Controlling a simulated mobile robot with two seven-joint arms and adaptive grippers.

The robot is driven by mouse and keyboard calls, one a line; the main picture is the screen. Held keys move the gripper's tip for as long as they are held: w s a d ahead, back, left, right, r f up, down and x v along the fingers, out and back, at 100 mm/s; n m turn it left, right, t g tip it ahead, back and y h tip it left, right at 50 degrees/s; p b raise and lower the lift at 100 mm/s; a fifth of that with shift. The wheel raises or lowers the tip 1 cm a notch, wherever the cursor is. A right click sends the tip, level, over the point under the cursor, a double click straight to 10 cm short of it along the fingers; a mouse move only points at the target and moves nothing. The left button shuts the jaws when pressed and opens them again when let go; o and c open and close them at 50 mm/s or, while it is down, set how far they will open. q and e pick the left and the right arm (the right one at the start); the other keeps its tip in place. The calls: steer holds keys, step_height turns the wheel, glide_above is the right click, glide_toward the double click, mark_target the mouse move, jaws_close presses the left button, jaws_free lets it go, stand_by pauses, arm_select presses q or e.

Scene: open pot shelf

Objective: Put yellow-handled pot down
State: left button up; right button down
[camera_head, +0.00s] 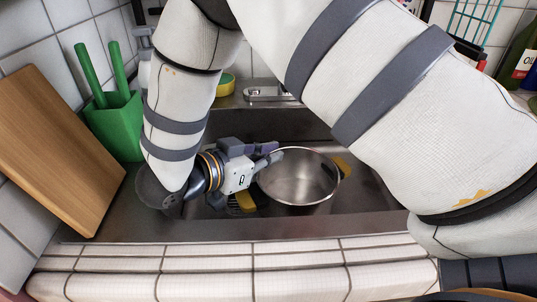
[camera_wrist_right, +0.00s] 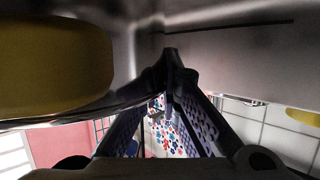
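The steel pot (camera_head: 298,186) with yellow handles is in the sink area, open side up. One yellow handle (camera_head: 343,164) shows at its right and another yellow part (camera_head: 245,202) at its left, below my gripper. My right gripper (camera_head: 275,155) is at the pot's left back rim, its fingers closed together on that rim. In the right wrist view its fingertips (camera_wrist_right: 170,58) meet where the thin rim runs in, with a large yellow handle (camera_wrist_right: 52,62) at the left. Whether the pot's bottom touches the sink floor is hidden. My left gripper is out of view.
The steel sink (camera_head: 370,190) lies around the pot, with a tiled front edge (camera_head: 210,262). A wooden board (camera_head: 55,140) and a green utensil holder (camera_head: 115,125) stand at the left. A yellow-green item (camera_head: 226,84) is behind. Bottles (camera_head: 522,55) stand at the right.

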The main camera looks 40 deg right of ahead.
steer(key=c, duration=2.2)
jaws_free()
steer(key=shift+f, duration=0.15)
steer(key=o, duration=0.4)
steer(key=shift+a+r, duration=0.1)
steer(key=shift+r, duration=0.15)
steer(key=v, duration=0.7)
steer(key=shift+a, duration=0.15)
